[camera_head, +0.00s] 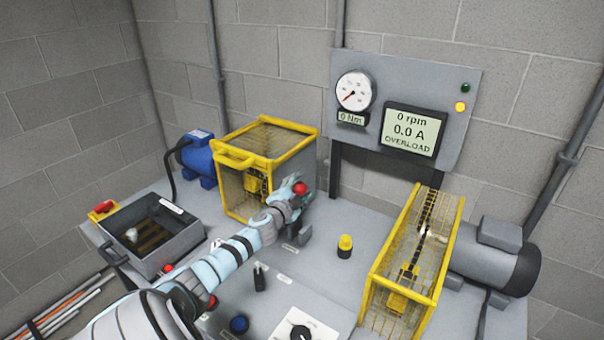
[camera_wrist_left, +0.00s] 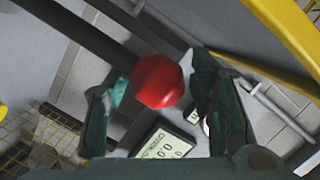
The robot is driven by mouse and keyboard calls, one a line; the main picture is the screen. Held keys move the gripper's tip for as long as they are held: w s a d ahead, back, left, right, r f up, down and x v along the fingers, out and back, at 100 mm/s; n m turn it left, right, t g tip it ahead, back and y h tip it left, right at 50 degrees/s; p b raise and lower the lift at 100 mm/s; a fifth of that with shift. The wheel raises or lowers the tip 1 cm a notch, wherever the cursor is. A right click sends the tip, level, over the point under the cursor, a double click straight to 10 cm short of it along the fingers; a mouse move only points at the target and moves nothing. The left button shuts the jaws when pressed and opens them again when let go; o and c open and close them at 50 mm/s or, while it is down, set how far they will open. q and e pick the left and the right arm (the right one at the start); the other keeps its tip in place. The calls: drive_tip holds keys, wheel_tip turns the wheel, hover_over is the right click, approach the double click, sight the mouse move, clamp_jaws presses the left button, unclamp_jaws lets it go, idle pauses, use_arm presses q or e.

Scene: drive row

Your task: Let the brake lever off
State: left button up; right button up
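My left gripper (camera_head: 290,190) is at the knob. In the left wrist view the red knob (camera_wrist_left: 158,82) lies between the two fingers of my left gripper (camera_wrist_left: 160,88), very close to both. I cannot tell whether they touch it. The lever's shaft is mostly hidden behind the gripper. My right gripper is not in view.
A yellow mesh cage (camera_head: 228,185) stands behind my left gripper; another cage (camera_head: 449,245) covers a shaft at right. A panel (camera_head: 460,115) reads 0 rpm, 0.0 A, OVERLOAD, with an amber lamp lit. A yellow-topped button (camera_head: 345,243) and an open grey box (camera_head: 185,240) flank the arm.

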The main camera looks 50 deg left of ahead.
use_arm(q)
drive_tip(key=shift+a+f, duration=0.15)
drive_tip(key=v, duration=1.2)
drive_tip(key=shift+w, duration=0.1)
